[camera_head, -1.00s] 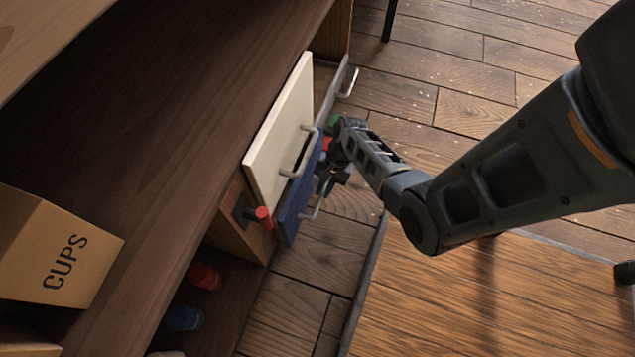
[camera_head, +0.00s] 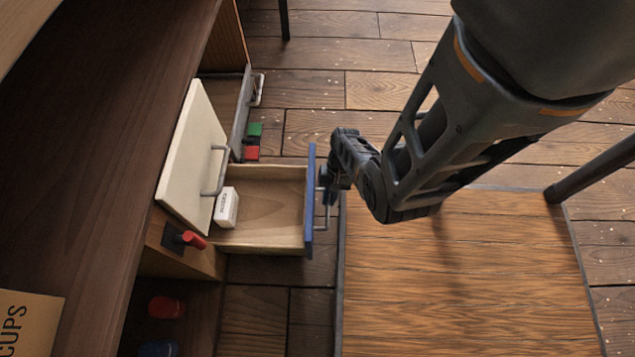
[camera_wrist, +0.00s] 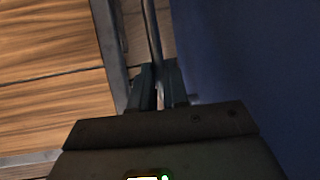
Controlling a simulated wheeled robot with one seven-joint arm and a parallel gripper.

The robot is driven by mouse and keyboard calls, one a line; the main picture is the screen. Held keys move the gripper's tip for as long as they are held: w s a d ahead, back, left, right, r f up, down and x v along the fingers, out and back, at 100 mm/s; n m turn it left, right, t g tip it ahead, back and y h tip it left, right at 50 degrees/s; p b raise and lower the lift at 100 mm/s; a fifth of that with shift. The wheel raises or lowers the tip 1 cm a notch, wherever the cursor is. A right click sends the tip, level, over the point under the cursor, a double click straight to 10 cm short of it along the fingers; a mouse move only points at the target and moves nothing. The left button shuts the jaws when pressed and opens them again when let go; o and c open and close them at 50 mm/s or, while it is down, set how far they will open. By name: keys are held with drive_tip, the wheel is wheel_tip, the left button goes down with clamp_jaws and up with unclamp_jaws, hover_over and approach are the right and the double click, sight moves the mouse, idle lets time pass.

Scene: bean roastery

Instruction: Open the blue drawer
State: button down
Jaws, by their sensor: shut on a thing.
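The blue drawer (camera_head: 310,205) stands pulled well out from the cabinet, its wooden inside showing in the head view. A small white box with dark print (camera_head: 227,207) lies inside it at the left. Its metal handle (camera_head: 325,212) is on the outer face of the blue front. My gripper (camera_head: 327,183) is at this handle, to the right of the front. In the wrist view my gripper (camera_wrist: 159,92) has its fingers shut around the handle bar (camera_wrist: 153,45), beside the blue front (camera_wrist: 235,75).
A cream drawer front with a handle (camera_head: 186,160) is above the blue drawer. A grey drawer (camera_head: 242,110) stands out behind. A red knob (camera_head: 192,240), red and green blocks (camera_head: 254,129), and a CUPS box (camera_head: 25,325) are nearby. Wooden floor lies to the right.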

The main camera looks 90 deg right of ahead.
drive_tip(key=shift+s, duration=0.8)
drive_tip(key=c, duration=1.1)
unclamp_jaws()
drive_tip(key=shift+d, duration=0.1)
